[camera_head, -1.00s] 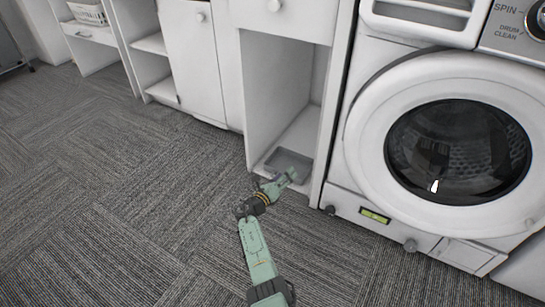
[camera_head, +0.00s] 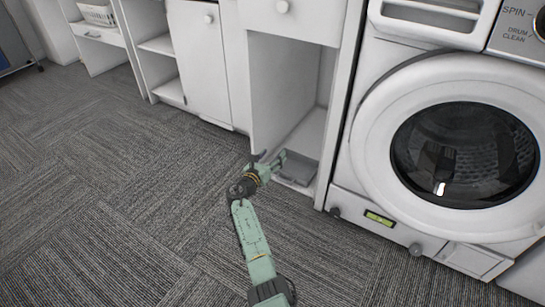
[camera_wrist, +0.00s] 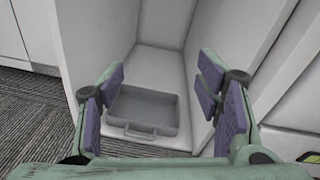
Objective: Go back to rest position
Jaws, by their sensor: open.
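My gripper (camera_head: 270,162) is at the mouth of the open white cubby, low near the carpet. It also shows in the wrist view (camera_wrist: 163,110), with its two purple-padded fingers spread wide and nothing between them. A grey tray (camera_head: 298,170) with a handle lies on the cubby floor. In the wrist view the tray (camera_wrist: 150,95) is empty, its handle toward me, seen past and between my fingers. In the head view my gripper partly hides the tray's left side.
A white washing machine (camera_head: 375,130) stands to the right of the cubby. White cabinets (camera_head: 200,60) line the wall to the left, with a white basket (camera_head: 97,14) on one at the far left. Grey carpet (camera_head: 110,190) in front and to the left is clear.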

